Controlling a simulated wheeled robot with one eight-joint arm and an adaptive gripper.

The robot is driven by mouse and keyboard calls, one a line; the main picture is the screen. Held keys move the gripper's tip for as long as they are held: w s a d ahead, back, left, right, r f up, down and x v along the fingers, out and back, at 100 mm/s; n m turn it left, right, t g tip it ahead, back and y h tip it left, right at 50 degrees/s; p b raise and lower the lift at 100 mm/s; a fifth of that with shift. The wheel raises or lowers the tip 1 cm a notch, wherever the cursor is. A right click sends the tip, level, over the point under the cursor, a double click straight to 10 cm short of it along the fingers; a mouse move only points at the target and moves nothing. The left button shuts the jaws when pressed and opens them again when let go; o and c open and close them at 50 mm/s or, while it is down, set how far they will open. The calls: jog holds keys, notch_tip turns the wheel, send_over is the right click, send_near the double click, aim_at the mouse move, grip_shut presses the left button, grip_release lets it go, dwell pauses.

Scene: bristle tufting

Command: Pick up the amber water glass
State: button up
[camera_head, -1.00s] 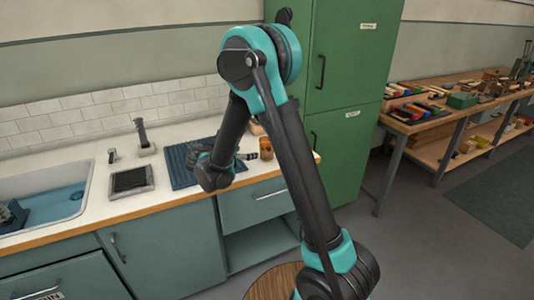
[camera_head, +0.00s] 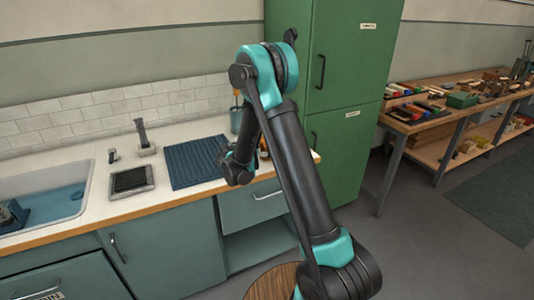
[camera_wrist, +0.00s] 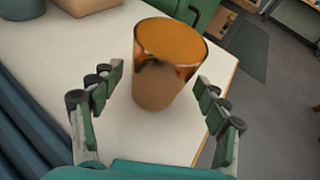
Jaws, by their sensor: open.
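The amber water glass (camera_wrist: 166,68) stands upright on the pale countertop (camera_wrist: 100,45) in the wrist view, near the counter's wooden edge. My gripper (camera_wrist: 158,80) is open, with one finger at the left of the glass and one at the right. The glass looks to be between or just beyond the fingertips, and I see no clear contact. In the head view my arm hides most of the glass, and a small amber part (camera_head: 263,146) shows beside the arm. The fingers are mostly hidden there.
A blue ribbed mat (camera_head: 195,162) lies left of my gripper, with a sink (camera_head: 45,190) farther left. A tall green cabinet (camera_head: 340,90) stands close at the right end of the counter. A box-like object (camera_wrist: 88,5) sits behind the glass.

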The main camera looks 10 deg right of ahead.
jog(key=shift+x, duration=1.25)
jog(key=shift+c, duration=0.3)
jog(key=c, duration=1.5)
jog(key=shift+r, duration=0.2)
jog(key=shift+r, duration=9.75)
